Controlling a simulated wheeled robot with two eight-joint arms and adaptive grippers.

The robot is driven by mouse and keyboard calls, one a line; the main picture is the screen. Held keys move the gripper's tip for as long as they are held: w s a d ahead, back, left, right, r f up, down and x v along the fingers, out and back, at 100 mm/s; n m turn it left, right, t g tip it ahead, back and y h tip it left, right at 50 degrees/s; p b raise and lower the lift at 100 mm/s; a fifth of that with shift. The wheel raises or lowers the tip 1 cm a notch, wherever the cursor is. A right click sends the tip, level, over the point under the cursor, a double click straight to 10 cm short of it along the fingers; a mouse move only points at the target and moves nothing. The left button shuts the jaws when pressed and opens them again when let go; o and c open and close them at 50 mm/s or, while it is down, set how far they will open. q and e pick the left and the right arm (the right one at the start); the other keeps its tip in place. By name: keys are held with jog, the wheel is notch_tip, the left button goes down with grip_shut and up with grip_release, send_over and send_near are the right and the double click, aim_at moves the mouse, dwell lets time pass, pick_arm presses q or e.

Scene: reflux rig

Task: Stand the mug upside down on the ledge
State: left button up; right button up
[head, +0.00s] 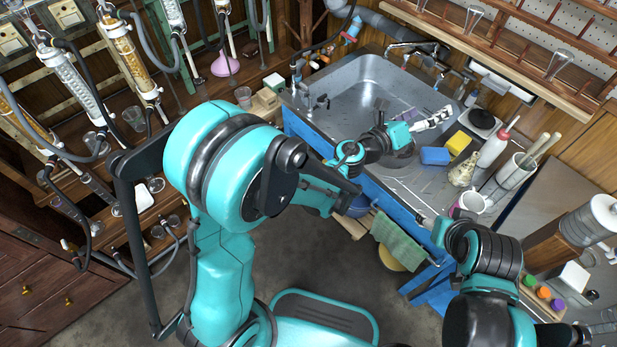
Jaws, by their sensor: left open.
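A small white mug-like cup with a pink inside (470,203) stands at the front right of the sink counter, beside a white container. My left gripper (431,120) is over the right part of the sink unit, behind and left of that cup and apart from it. Its black-and-white fingers point right and are open, with nothing seen between them. A wooden ledge (490,50) runs along the back wall above the sink; I cannot tell if it is the task's ledge.
The metal sink (345,82) has taps at its back. A blue sponge (435,156), a yellow sponge (458,142), a white bottle (493,148) and a container of rods (508,178) crowd the right counter. A green towel (399,243) hangs in front. Glassware racks stand left.

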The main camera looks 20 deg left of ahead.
pick_arm(q)
jog(key=a+r+n+t+y, duration=0.2)
jog(key=a+r+n+y, duration=0.1)
jog(key=a+n, duration=0.35)
jog(key=a+r+n+t+y, duration=0.1)
jog(key=a+r+n+y, duration=0.3)
jog(key=a, duration=0.3)
jog(key=s+a+f+n+g+y, duration=0.1)
jog(key=s+a+n+y, duration=0.15)
jog(key=a+n, duration=0.3)
jog(key=s+a+f+n+g+y, duration=0.1)
jog(key=a+n+y, duration=0.2)
jog(key=a+n, duration=0.25)
jog(key=s+a+f+n+g+y, duration=0.1)
jog(key=s+a+f+n+g, duration=0.1)
jog(key=s+a+n, duration=0.15)
jog(key=s+a+f+n+g, duration=0.1)
jog(key=s+a+f+n, duration=0.2)
jog(key=s+n, duration=0.15)
jog(key=s+d+f+n+g+h, duration=0.1)
jog(key=s+f+n+g, duration=0.1)
jog(key=s, duration=0.4)
jog(key=s+d+f+n+g+h, duration=0.1)
jog(key=s+f+n+g, duration=0.2)
jog(key=s, duration=0.4)
jog(key=shift+s+d+f+n, duration=0.15)
jog(key=shift+s+f+n, duration=0.2)
jog(key=shift+f, duration=0.45)
jog(key=shift+w, duration=0.1)
